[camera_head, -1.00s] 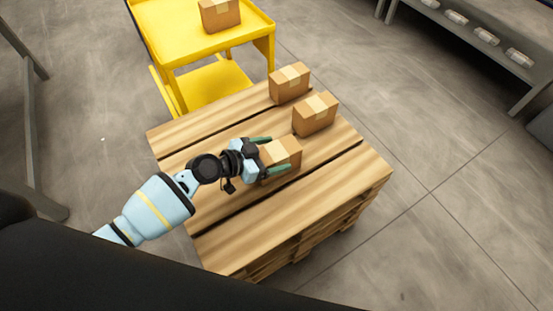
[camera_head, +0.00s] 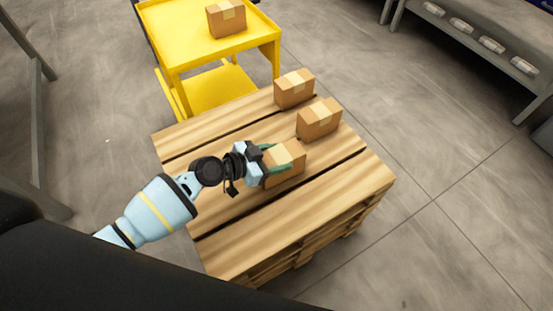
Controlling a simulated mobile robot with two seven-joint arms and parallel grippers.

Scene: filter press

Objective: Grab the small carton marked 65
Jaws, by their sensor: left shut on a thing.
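My left gripper (camera_head: 276,162) is shut on a small brown carton (camera_head: 289,164) with a pale tape strip on top. The green fingers close on the carton's near-left part, and part of it is hidden behind them. This carton stands on the wooden pallet stack (camera_head: 240,242); I cannot tell whether it is lifted at all. Two similar cartons stand behind it, one to the right (camera_head: 319,120) and one farther back (camera_head: 294,90). No number is readable on any carton. My right gripper is not in view.
A yellow cart (camera_head: 185,45) with another brown carton (camera_head: 227,18) stands behind the pallet. A grey shelf (camera_head: 470,42) with several pale items is at the upper right. A grey frame (camera_head: 35,130) is at the left. The floor to the right is clear.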

